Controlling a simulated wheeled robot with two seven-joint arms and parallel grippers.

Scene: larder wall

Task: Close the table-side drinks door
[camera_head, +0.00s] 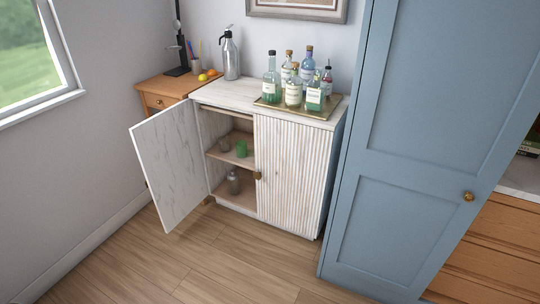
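The drinks cabinet (267,222) is whitewashed wood and stands against the back wall. Its left door (168,160), on the side of the small wooden table (166,88), stands wide open, swung out to the left with its pale inner face showing. Its ribbed right door (288,177) is shut and has a brass knob (258,175) near its left edge. Inside the open half, shelves hold a green cup (241,148) and a grey bottle (233,183). Neither of my grippers is in view.
Several glass bottles stand on a brass tray (322,113) on the cabinet top, beside a metal siphon (230,57). A tall blue door (415,150) stands to the right. The wooden floor (200,270) in front is clear.

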